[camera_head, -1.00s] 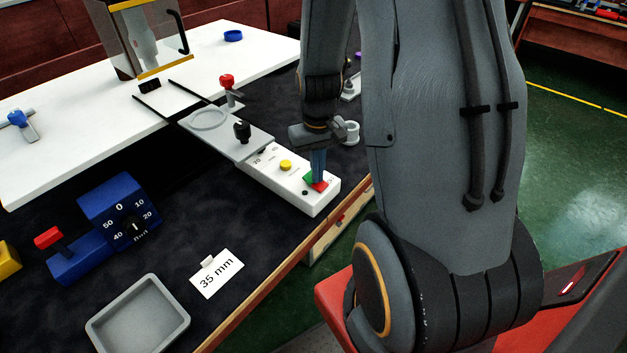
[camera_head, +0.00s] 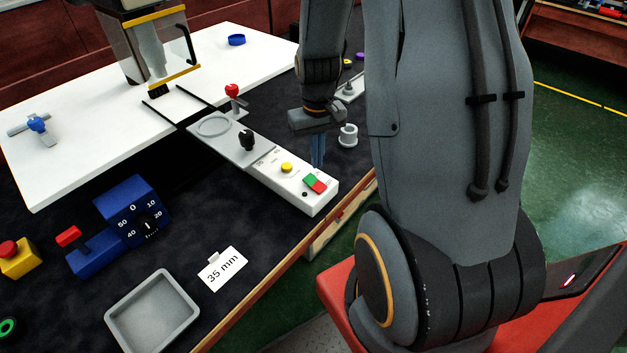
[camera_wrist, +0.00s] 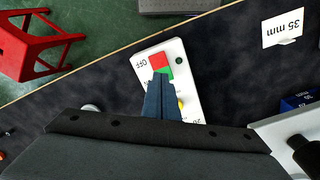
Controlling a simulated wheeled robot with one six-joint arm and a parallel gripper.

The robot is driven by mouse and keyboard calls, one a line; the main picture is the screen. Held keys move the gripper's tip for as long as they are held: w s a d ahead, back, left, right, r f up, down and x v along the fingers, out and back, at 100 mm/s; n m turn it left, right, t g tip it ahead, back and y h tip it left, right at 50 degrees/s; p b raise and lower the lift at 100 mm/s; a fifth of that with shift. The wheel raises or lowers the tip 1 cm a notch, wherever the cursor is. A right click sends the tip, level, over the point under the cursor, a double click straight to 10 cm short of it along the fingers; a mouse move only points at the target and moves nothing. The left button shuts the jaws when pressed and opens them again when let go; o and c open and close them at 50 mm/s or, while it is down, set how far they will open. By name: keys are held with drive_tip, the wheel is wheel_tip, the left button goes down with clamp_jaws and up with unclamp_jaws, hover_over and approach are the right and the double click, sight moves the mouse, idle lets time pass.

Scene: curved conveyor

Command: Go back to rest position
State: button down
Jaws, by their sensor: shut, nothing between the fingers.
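My gripper (camera_head: 318,152) is shut and empty, pointing down above the far right side of the white control box (camera_head: 289,183). The box carries a green and red switch (camera_head: 315,183) and a yellow button (camera_head: 286,167). In the head view the blue fingertips are apart from the switch. My arm fills the right half of the head view.
A grey tray (camera_head: 112,317), a "35 mm" card (camera_head: 222,268), a blue dial unit (camera_head: 127,212) and a yellow block with a red button (camera_head: 18,258) lie on the dark table. A small grey holder (camera_head: 347,136) stands behind my gripper. A red stool (camera_wrist: 30,45) is on the green floor.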

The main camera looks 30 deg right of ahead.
idle(0.4)
drive_tip(key=s+a+r+n+b, duration=0.1)
drive_tip(key=s+a+r, duration=0.2)
drive_tip(key=a, duration=0.3)
drive_tip(key=s+a+r+n+t+b, duration=0.1)
drive_tip(key=s+a+r+b, duration=0.1)
drive_tip(key=s+a+r, duration=0.2)
drive_tip(key=shift+s+a+r, duration=0.25)
drive_tip(key=shift+a+r, duration=0.2)
drive_tip(key=shift+a, duration=0.9)
